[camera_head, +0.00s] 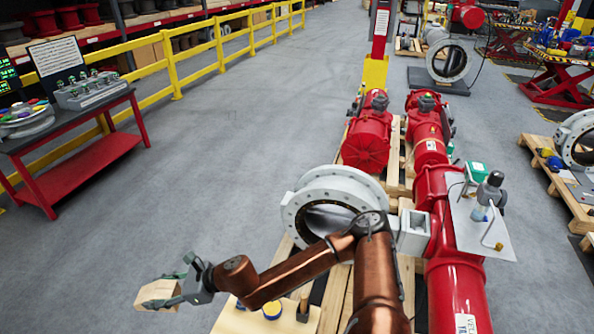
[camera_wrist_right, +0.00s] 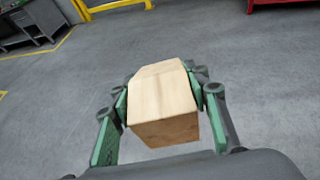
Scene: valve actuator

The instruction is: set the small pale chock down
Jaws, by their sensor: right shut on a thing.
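The small pale chock (camera_head: 158,294) is a light wooden block with a sloped face, at the lower left in the head view. My right gripper (camera_head: 176,288) is shut on it and holds it out over the grey floor. In the right wrist view the chock (camera_wrist_right: 163,105) sits between the two green fingers of the right gripper (camera_wrist_right: 163,98). Bare floor shows around the chock there; how high it is above the floor I cannot tell. My left gripper is not in view.
A wooden pallet (camera_head: 340,300) carries a grey flanged valve (camera_head: 300,215) and red actuator cylinders (camera_head: 455,290). A red-legged bench (camera_head: 75,180) stands at left, before a yellow railing (camera_head: 177,80). Open floor lies between.

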